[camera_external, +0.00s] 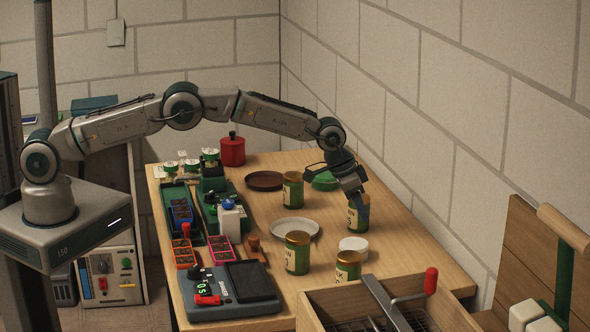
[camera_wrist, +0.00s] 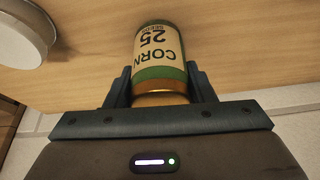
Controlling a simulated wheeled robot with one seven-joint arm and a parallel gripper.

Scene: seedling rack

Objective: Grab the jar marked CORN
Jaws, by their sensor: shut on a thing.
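The CORN jar (camera_wrist: 160,57) shows in the wrist view with a cream label reading CORN 25, upside down in that picture, and green bands. My gripper (camera_wrist: 160,88) is shut on it, one finger on each side near its gold end. In the external view my gripper (camera_external: 354,188) reaches down over the jar (camera_external: 357,217) at the right side of the table, near the wall. Whether the jar touches the table is not clear.
Similar jars stand on the table: one (camera_external: 293,189) behind, one (camera_external: 297,252) in front, and one (camera_external: 348,266) by the wooden crate (camera_external: 321,302). A white round lid (camera_external: 353,245) lies close by. A pale plate (camera_external: 294,228) and a dark saucer (camera_external: 264,180) are left.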

